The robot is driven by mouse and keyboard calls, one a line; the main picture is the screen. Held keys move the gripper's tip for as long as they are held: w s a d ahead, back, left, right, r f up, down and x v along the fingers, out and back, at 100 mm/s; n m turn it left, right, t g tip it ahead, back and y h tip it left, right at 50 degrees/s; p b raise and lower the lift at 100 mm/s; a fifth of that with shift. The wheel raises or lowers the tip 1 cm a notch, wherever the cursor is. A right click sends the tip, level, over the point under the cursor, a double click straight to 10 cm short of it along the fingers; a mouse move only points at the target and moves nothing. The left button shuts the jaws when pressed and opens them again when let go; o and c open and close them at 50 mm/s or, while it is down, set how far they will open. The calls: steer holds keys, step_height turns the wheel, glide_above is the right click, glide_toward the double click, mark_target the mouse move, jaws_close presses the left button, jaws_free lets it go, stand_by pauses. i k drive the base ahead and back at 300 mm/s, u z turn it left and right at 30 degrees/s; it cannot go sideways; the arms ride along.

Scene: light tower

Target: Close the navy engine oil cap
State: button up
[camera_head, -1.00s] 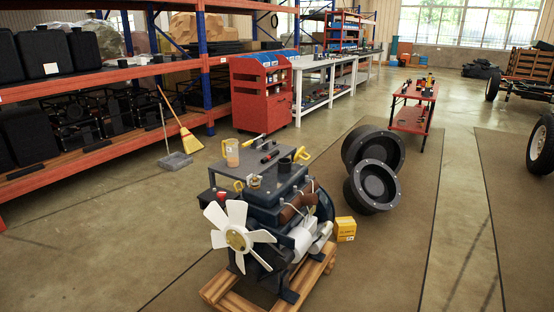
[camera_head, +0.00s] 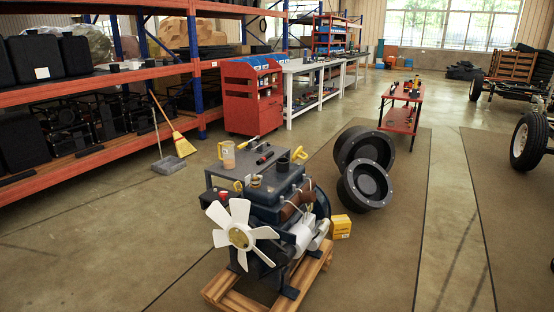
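The navy engine (camera_head: 279,195) stands on a wooden pallet (camera_head: 222,291), with a white fan (camera_head: 240,235) facing me. A small tan and dark fitting (camera_head: 255,181) sticks up from the engine's top; it looks like the oil filler, but it is too small to tell whether it is a cap or whether it is open or closed. A black cylindrical piece (camera_head: 283,164) shows at the rear of the engine top or on the cart behind; I cannot tell which. My gripper is not in view.
A grey cart (camera_head: 220,171) behind the engine bears a jug (camera_head: 228,154) and tools. A yellow box (camera_head: 341,226) and two black wheel rims (camera_head: 369,186) stand right of the engine. Shelving (camera_head: 100,157) is at left. The floor in front-left is clear.

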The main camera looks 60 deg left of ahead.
mark_target(297, 154)
steer(key=u, duration=1.9)
steer(key=i, duration=1.05)
steer(key=k, duration=0.8)
